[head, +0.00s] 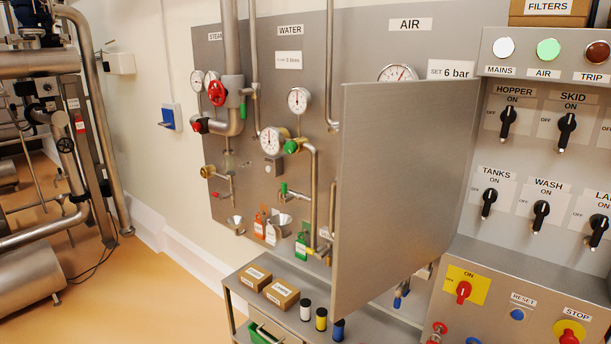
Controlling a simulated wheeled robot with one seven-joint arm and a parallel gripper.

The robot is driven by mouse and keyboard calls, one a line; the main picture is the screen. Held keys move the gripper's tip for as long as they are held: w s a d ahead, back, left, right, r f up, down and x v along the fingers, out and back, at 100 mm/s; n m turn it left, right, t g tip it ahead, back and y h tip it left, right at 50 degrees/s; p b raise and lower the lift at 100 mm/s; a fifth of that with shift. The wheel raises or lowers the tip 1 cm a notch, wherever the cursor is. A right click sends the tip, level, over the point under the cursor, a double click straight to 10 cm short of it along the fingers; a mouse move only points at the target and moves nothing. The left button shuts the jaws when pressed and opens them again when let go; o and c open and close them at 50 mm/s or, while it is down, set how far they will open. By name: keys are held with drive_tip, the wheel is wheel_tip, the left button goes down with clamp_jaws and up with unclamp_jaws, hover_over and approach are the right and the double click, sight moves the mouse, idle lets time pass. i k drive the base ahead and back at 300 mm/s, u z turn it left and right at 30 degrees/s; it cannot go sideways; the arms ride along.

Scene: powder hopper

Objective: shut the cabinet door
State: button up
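A plain grey metal door (405,185) stands open in the middle of the head view, swung out from the wall. Its taller left edge looks nearer to me; its right edge meets the left side of the grey control cabinet (470,258). I see no handle on the visible face. The door hides part of the air panel behind it. The cabinet's inside is not visible. My gripper is not in view.
Pipes and gauges (299,100) cover the steam and water panel (330,60) left of the door. Below stands a grey cart (245,300) with small boxes (282,293) and several small containers (321,319), close under the door's lower left corner. Orange floor (120,290) is open at left.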

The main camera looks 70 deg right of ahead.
sight(403, 146)
drive_tip(key=i, duration=1.1)
drive_tip(key=z, duration=3.45)
drive_tip(key=k, duration=1.3)
drive_tip(key=u, duration=1)
drive_tip(key=i, duration=1.55)
drive_tip(key=z, duration=0.7)
